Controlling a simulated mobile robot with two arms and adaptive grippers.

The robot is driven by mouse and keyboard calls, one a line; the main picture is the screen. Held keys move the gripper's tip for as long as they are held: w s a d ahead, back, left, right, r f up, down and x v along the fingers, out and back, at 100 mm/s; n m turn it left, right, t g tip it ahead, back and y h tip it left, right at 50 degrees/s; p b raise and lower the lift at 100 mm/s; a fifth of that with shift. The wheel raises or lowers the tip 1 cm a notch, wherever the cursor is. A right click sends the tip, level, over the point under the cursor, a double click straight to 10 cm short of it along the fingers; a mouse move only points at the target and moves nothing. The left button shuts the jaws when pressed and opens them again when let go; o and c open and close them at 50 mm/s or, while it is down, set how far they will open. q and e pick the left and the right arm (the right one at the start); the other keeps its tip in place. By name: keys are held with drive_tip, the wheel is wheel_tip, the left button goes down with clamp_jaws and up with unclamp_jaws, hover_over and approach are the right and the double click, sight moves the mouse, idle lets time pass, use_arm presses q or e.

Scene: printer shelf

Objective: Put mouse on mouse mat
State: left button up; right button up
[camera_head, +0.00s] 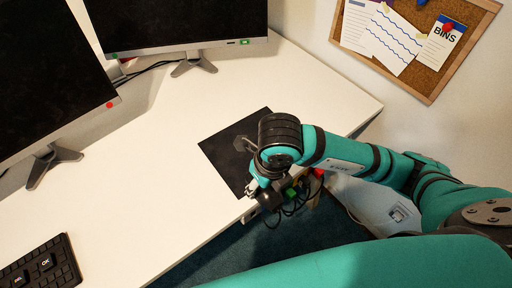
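The black mouse mat (222,150) lies flat on the white desk near its front edge, tilted in the picture. My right arm comes in from the right, and its wrist hangs over the right part of the mat. My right gripper (251,166) is at the mat, mostly hidden under the wrist. A small dark grey shape shows over the mat beside the wrist; I cannot tell whether it is a finger or the mouse. I cannot make out a mouse for certain. My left gripper is not in view.
Two monitors (183,22) (45,75) stand on the white desk (150,150) at the back and left. A black keyboard (40,266) lies at the front left. A cork board (415,40) hangs on the wall. The desk middle is clear.

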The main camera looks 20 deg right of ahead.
drive_tip(key=w+d, duration=0.1)
drive_tip(key=w, duration=0.3)
drive_tip(key=w+d+p, duration=0.1)
drive_tip(key=w, duration=0.3)
drive_tip(key=w+d+f, duration=0.1)
drive_tip(key=w, duration=0.4)
drive_tip(key=shift+d+f+p, duration=0.1)
drive_tip(key=shift+d+p, duration=0.25)
drive_tip(key=shift+f, duration=0.1)
wheel_tip(320, 180, down, 3)
drive_tip(key=shift+r+p, duration=0.1)
drive_tip(key=shift+p, duration=0.25)
drive_tip(key=shift+f, duration=0.3)
drive_tip(key=shift+f, duration=0.1)
drive_tip(key=o, duration=1.2)
